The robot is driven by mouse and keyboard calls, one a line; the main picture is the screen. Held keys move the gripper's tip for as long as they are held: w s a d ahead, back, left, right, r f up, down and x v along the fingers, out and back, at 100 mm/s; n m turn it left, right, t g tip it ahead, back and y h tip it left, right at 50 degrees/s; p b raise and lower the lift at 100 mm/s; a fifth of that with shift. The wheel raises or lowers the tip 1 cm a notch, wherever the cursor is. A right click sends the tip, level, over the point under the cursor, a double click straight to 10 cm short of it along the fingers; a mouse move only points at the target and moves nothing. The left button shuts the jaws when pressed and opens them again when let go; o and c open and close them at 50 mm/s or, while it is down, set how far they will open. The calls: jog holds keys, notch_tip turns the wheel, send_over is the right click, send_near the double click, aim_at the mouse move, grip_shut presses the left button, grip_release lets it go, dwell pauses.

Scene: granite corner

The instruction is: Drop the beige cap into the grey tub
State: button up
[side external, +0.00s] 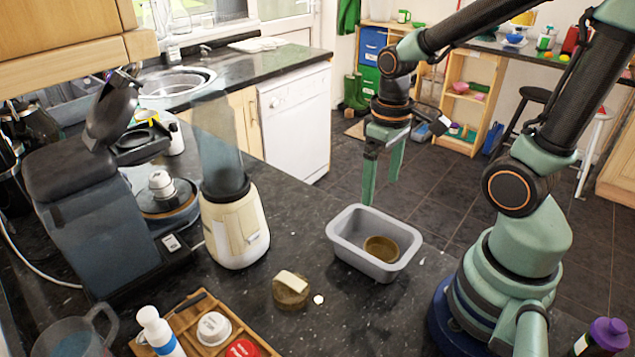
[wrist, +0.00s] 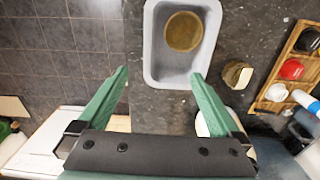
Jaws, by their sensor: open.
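The grey tub (side external: 345,257) stands on the dark granite counter, and it also shows at the top of the wrist view (wrist: 152,72). A round olive-brown dish-like thing (side external: 381,249) lies inside it and also shows in the wrist view (wrist: 184,31). A pale off-white cap (side external: 213,327) sits in the wooden tray, also in the wrist view (wrist: 276,92); it looks closest to beige, but I cannot be sure it is the named cap. My gripper (side external: 381,190) is open and empty, above the tub's far side. Its fingers frame the tub's near edge in the wrist view (wrist: 160,74).
A wooden tray (side external: 187,322) holds a red cap (side external: 242,348) and a white bottle (side external: 158,330). A brown round thing with a cream top (side external: 290,290) stands left of the tub. A blender (side external: 235,220) and stand mixer (side external: 95,210) stand farther left. Counter around the tub is mostly clear.

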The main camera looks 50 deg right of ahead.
notch_tip(320, 180, up, 8)
jog(key=shift+r, duration=0.1)
jog(key=w+a+r+t, duration=0.2)
jog(key=w+a+t, duration=0.1)
jog(key=a+t, duration=0.1)
jog(key=shift+w+a+r+t, duration=0.2)
jog(key=shift+w+a+t, duration=0.15)
jog(key=shift+t, duration=0.45)
